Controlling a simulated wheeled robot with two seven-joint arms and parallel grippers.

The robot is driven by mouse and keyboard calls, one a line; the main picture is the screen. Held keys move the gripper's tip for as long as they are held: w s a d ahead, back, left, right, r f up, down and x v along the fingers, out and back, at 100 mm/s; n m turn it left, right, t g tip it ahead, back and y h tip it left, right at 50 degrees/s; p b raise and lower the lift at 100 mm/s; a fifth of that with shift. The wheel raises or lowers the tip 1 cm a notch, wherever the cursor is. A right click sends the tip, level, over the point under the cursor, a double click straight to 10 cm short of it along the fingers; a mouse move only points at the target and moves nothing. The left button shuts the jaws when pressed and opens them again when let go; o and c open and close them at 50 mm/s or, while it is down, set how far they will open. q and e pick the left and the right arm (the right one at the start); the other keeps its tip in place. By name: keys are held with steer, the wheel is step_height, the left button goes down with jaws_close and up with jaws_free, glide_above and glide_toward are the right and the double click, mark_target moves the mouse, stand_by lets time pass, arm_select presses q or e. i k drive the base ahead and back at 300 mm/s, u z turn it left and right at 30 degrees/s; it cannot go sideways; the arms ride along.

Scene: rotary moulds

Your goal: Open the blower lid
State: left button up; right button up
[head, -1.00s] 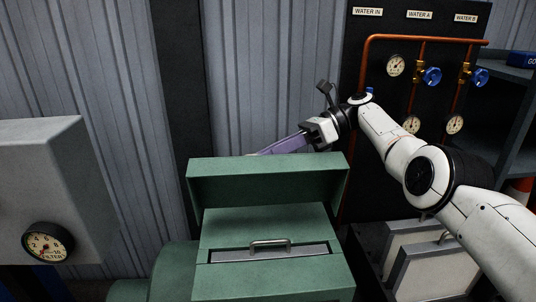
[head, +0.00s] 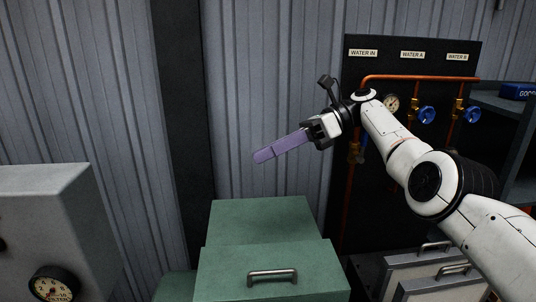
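The green blower box (head: 262,218) stands low in the middle of the head view. Its green lid (head: 225,275), with a metal handle (head: 272,275), lies closed over the front part, and its lower edge is cut off by the frame. My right gripper (head: 312,134) is above and behind the box, to the right of its middle. It is shut on a flat purple bar (head: 280,148), which points left and slightly down, clear of the lid. My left gripper is out of view.
A grey cabinet with a gauge (head: 50,285) stands at left. A black panel with copper pipes (head: 425,78) and blue valves (head: 426,115) is behind my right arm. Panels with handles (head: 432,277) lie lower right. A ribbed wall closes the back.

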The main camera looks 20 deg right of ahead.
mark_target(313, 270)
steer(key=k, duration=1)
